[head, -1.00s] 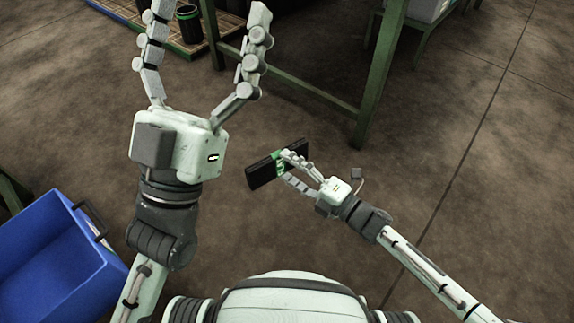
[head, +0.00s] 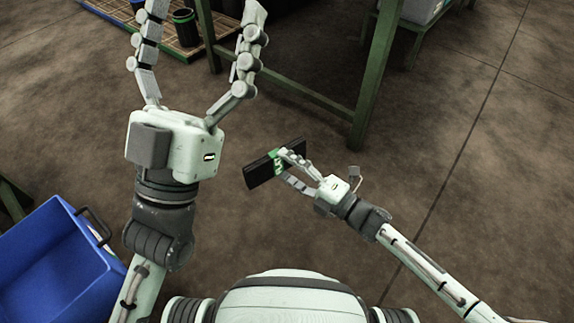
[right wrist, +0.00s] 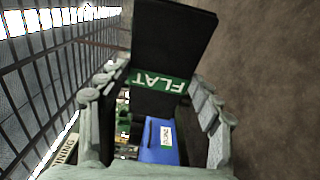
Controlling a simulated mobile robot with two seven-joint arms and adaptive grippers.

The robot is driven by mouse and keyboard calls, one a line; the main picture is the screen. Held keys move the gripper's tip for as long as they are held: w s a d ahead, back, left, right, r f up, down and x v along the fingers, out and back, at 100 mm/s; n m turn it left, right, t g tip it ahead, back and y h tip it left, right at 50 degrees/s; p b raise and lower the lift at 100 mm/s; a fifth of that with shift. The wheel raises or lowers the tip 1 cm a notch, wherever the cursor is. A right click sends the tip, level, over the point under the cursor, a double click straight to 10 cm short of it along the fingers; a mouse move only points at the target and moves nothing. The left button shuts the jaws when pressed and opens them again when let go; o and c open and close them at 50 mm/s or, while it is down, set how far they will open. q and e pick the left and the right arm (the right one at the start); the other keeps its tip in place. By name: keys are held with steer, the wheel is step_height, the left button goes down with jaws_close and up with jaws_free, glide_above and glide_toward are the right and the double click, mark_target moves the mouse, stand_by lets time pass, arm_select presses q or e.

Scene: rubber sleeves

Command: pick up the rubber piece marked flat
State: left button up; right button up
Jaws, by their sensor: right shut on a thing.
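The rubber piece marked flat (head: 263,172) is a black flat slab with a green band, in the middle of the head view. In the right wrist view the rubber piece (right wrist: 172,40) shows the word FLAT in white on its green band. My right gripper (head: 284,165) is shut on it around the band, one finger on each side. The piece appears held up clear of the floor. My left gripper (head: 204,10) is open and empty, with its fingers spread wide, at the upper left of the head view.
A blue bin (head: 60,260) with a dark handle is at the lower left. A green-legged table (head: 376,75) stands behind my right gripper. A slatted pallet (head: 120,12) with a black, green-banded roll (head: 186,27) is at the top left. The floor on the right is open.

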steer(key=s+d+r+p, duration=0.5)
steer(key=s+d, duration=0.3)
steer(key=d, duration=0.3)
steer(key=shift+p, duration=0.6)
steer(key=shift+d, duration=0.1)
